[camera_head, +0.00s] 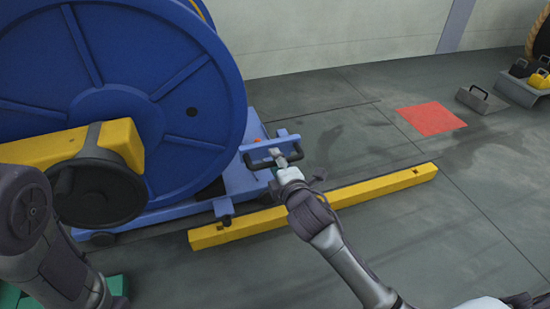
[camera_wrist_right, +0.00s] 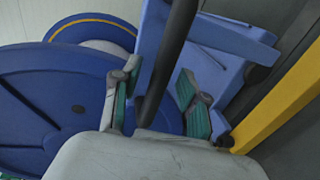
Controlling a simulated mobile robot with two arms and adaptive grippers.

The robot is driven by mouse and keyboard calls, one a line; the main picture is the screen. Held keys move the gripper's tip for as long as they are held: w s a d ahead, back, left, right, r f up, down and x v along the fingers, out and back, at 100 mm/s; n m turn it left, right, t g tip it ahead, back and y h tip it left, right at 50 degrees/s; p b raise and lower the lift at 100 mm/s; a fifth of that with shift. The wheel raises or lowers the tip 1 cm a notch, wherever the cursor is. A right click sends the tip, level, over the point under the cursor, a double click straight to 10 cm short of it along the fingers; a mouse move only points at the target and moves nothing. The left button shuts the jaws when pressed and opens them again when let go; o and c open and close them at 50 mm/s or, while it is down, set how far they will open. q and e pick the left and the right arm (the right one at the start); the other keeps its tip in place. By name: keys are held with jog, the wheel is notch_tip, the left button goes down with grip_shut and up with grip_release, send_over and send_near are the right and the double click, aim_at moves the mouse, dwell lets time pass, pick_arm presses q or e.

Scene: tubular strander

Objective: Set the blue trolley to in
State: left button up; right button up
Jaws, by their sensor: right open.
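The blue trolley (camera_head: 238,180) stands at the left and carries a large blue reel (camera_head: 205,105). Its black handle (camera_head: 258,164) sticks out at the trolley's right end. My right gripper (camera_head: 281,158) is at this handle. In the right wrist view the black handle bar (camera_wrist_right: 168,65) runs between the two green-padded fingers of my right gripper (camera_wrist_right: 158,97), which are apart with gaps to the bar. The blue trolley frame (camera_wrist_right: 222,38) shows behind the fingers. My left arm shows at the lower left of the head view, but its gripper does not show.
A yellow floor rail (camera_head: 330,203) lies along the trolley's near side. A red floor patch (camera_head: 431,120) is to the right, with a grey handled block (camera_head: 481,99) beyond it. A yellow beam (camera_head: 75,146) crosses the reel's front.

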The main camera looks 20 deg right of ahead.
jog(key=shift+w, duration=0.1)
grip_shut()
dwell(0.3)
